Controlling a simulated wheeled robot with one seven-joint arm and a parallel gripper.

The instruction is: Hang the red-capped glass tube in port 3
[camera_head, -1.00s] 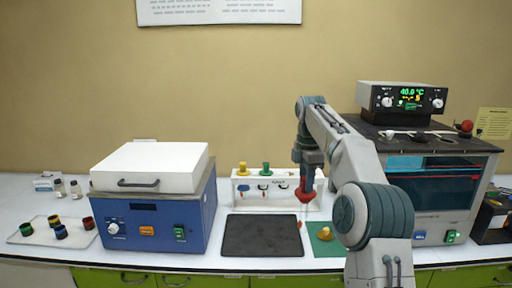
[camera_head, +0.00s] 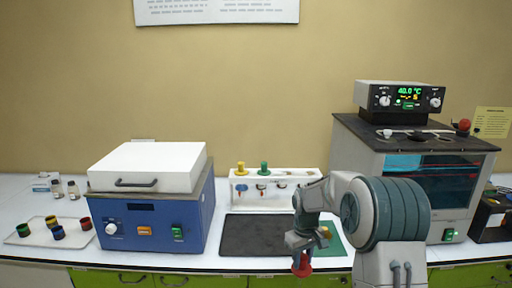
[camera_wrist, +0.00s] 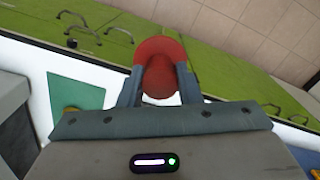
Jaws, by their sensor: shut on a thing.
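My gripper (camera_head: 302,259) is shut on the red cap (camera_head: 302,266) of the glass tube, in front of the bench's front edge in the head view. In the wrist view the red cap (camera_wrist: 160,68) sits between the two fingers of my gripper (camera_wrist: 160,90). The glass part of the tube does not show clearly in either view. The bath (camera_head: 440,185) stands at the right. Its dark top (camera_head: 355,130) has a row of ports, some with fittings in them; I cannot read their numbers.
A white rack (camera_head: 240,196) holds yellow-capped and green-capped tubes. A black mat (camera_head: 262,232) is bare. A green mat (camera_head: 333,243) with a yellow object lies right of it. A blue machine (camera_head: 155,220) and a tray of jars (camera_head: 30,236) stand left. The control box (camera_head: 402,97) is atop the bath.

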